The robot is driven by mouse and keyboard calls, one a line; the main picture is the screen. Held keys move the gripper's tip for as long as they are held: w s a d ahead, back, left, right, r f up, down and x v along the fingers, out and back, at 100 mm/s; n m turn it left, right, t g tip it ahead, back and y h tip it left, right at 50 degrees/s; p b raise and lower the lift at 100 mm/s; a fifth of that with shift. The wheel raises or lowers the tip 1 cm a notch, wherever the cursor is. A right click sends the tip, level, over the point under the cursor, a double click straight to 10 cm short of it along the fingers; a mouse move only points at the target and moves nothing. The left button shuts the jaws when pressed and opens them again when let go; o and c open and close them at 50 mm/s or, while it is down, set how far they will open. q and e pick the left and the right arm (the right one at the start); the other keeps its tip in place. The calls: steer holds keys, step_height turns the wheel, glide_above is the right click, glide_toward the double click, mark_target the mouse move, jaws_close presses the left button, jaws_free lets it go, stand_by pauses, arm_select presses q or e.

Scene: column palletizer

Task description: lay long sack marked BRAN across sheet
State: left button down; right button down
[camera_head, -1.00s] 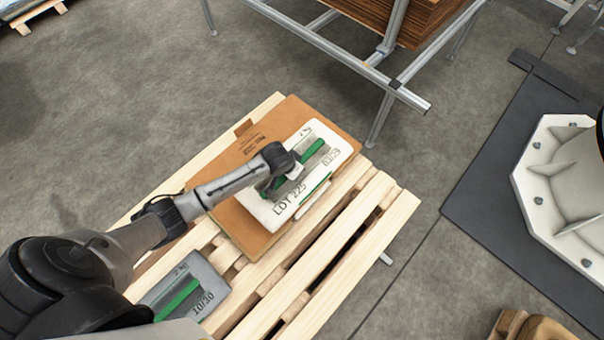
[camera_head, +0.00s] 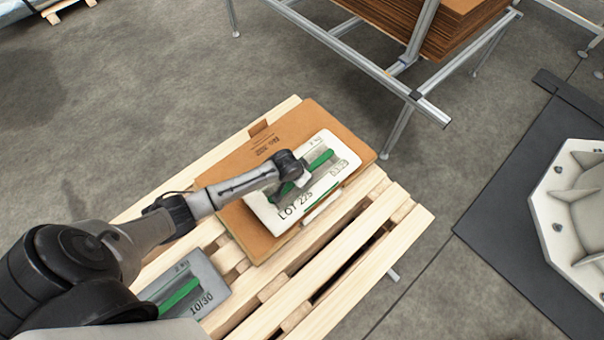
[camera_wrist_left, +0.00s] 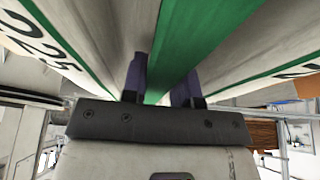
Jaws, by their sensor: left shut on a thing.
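A long white sack (camera_head: 271,213) with a green stripe and the print "LOT 225" lies flat over the brown sheet (camera_head: 288,128) on the pallet. I cannot read BRAN on it. My left gripper (camera_head: 293,180) is shut on the sack near its middle and hides part of its top. In the left wrist view its two fingers (camera_wrist_left: 160,82) stand either side of the green stripe, against the sack (camera_wrist_left: 95,30). I cannot tell whether the sack touches the sheet or hangs just above it. My right gripper is not in view.
A grey sack (camera_head: 208,288) marked 10/30 lies on the wooden pallet (camera_head: 345,262) at the lower left, partly hidden by my arm. A metal-framed stand (camera_head: 345,52) with stacked brown sheets (camera_head: 440,22) is behind. A white base (camera_head: 570,215) on a dark mat is at right.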

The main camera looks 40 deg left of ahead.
arm_select(q)
steer(key=shift+w+r, duration=0.2)
steer(key=shift+w, duration=0.05)
steer(key=c, duration=1.3)
jaws_free()
steer(key=shift+s+f, duration=0.2)
steer(key=shift+f, duration=0.05)
steer(key=o, duration=0.4)
steer(key=shift+w+a, duration=0.1)
